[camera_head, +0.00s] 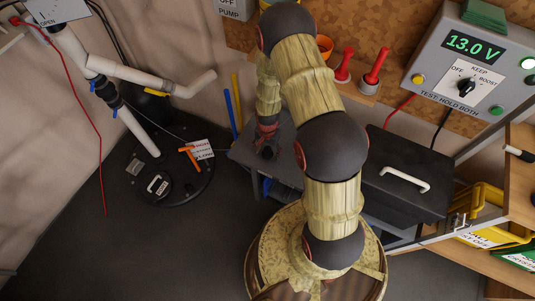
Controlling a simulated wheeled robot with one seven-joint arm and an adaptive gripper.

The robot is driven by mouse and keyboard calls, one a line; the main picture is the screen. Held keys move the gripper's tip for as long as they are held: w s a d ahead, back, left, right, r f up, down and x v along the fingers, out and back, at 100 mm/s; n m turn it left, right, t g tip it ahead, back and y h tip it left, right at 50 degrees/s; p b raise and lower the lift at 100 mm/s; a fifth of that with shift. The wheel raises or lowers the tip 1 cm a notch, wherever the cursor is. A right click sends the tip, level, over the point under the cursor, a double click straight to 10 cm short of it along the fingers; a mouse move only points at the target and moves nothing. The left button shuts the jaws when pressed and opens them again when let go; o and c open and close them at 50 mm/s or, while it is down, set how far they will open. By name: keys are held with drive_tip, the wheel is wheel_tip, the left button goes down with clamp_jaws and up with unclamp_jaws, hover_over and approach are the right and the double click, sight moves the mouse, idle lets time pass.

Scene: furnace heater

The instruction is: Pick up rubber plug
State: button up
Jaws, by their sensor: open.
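I cannot make out a rubber plug for certain in the head view. My gripper (267,150) is small and dark at the end of my arm, over the left part of a grey bench (245,155). It is open; its fingertips are hard to see at this size. Whatever lies under it is hidden, and my arm covers the middle of the bench.
A black box (405,190) with a white handle stands right. Two red upright pieces (343,68) and an orange cup (323,46) are behind my arm. A meter panel reading 13.0 V (470,60) is upper right. White pipes (130,75) and a round black lid (175,185) are left.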

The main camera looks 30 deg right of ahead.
drive_tip(key=shift+c, duration=0.9)
drive_tip(key=c, duration=1.1)
drive_tip(key=shift+c, duration=0.3)
drive_tip(key=shift+r, duration=0.15)
